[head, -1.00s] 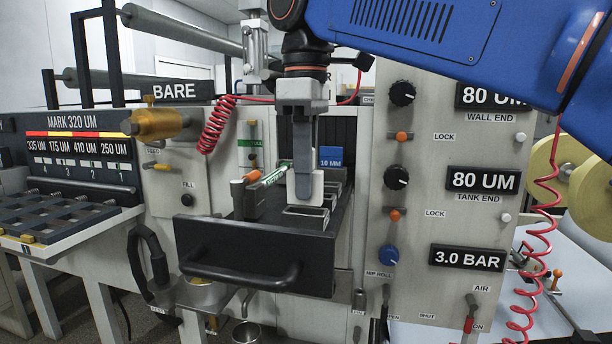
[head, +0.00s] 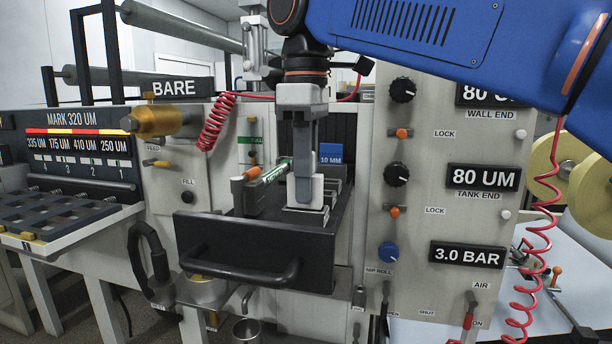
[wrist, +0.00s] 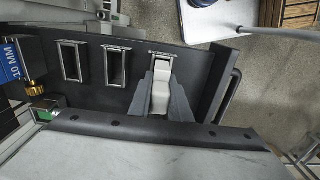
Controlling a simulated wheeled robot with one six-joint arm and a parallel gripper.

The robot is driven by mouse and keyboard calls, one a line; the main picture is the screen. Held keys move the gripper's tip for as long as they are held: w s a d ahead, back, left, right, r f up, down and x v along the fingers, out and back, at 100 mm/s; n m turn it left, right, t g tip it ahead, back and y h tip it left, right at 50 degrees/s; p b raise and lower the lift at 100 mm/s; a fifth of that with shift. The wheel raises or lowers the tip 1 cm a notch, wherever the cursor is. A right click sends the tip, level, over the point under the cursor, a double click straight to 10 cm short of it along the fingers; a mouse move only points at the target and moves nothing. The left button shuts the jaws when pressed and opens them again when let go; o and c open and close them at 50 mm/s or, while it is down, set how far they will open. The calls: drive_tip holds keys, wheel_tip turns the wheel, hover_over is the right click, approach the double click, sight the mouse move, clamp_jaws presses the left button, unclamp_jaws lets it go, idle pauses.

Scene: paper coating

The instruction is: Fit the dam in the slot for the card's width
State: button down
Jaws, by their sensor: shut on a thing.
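My gripper (head: 304,180) is shut on the white dam (head: 318,190), upright over the black drawer at the machine's front. In the wrist view the dam (wrist: 160,92) shows between the two grey fingers (wrist: 161,104). The dam's lower end is at the metal-rimmed slot (wrist: 166,55) nearest the drawer handle; I cannot tell how deep it sits. Two other rimmed slots, the middle one (wrist: 114,66) and the far one (wrist: 75,63), are empty.
The black drawer (head: 255,248) stands pulled out, its handle toward me. A blue 10 MM block (head: 331,154) stands at its inner end. A rod with an orange end (head: 252,173) lies along the drawer's left side. The panel with knobs (head: 425,200) is close on the right.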

drive_tip(key=shift+f, duration=0.7)
drive_tip(key=c, duration=1.6)
unclamp_jaws()
drive_tip(key=shift+o, duration=0.2)
drive_tip(key=shift+r, duration=3.75)
drive_tip(key=shift+s, duration=0.15)
